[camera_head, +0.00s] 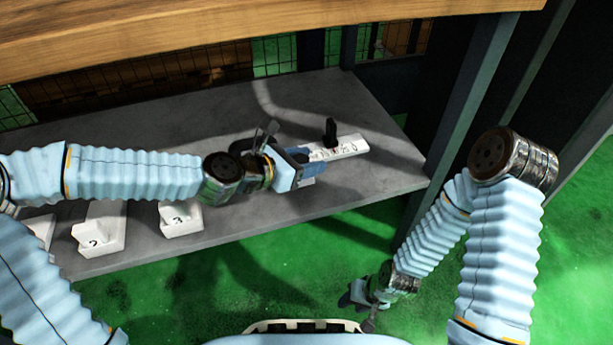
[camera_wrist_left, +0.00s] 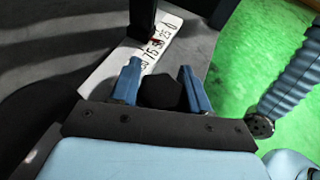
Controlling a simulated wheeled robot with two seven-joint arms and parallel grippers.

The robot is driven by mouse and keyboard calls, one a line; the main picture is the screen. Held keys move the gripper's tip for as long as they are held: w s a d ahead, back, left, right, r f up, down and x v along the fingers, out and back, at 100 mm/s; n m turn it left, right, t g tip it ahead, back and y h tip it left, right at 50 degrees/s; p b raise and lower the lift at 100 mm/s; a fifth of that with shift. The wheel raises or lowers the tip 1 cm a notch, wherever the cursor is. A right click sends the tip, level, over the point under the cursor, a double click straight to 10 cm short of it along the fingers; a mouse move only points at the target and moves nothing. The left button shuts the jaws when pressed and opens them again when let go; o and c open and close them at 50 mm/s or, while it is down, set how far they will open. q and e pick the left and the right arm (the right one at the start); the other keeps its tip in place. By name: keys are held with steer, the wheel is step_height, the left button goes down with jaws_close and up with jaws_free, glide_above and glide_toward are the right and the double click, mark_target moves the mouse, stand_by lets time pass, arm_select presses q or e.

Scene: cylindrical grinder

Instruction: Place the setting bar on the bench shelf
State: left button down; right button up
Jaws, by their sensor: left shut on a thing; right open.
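The setting bar (camera_head: 345,147) is a white strip with a printed number scale and a black upright piece on it. My left gripper (camera_head: 309,165) is shut at its near end; in the left wrist view a dark six-sided block sits between the blue fingers (camera_wrist_left: 164,88), and the white scale (camera_wrist_left: 165,42) runs away beyond them. The bar is over the right part of the grey bench shelf (camera_head: 290,95); I cannot tell whether it touches the shelf. My right gripper (camera_head: 359,298) is open and empty, low over the green floor in front of the shelf.
White numbered blocks, marked 2 (camera_head: 100,230) and 3 (camera_head: 181,219), stand along the shelf's front left edge. The wooden bench top (camera_head: 250,30) hangs above the shelf. A dark bench leg (camera_head: 465,125) stands at the right. The shelf behind the bar is clear.

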arm_select(q)
steer(key=shift+w+f, duration=0.7)
steer(key=shift+f, duration=0.05)
steer(key=shift+w+f+b, duration=0.15)
steer(key=shift+f+b, duration=0.25)
steer(key=shift+f, duration=0.5)
steer(key=shift+w+f+b, duration=0.1)
steer(key=shift+f+b, duration=0.25)
steer(key=shift+f, duration=0.5)
steer(key=shift+f, duration=0.1)
steer(key=c, duration=0.5)
jaws_free()
steer(key=shift+f, duration=0.1)
steer(key=shift+c, duration=0.2)
steer(key=shift+r, duration=0.3)
steer(key=p+v, duration=0.4)
steer(key=v, duration=0.6)
steer(key=shift+s+a, duration=0.15)
steer(key=shift+a, duration=0.05)
steer(key=shift+v, duration=0.8)
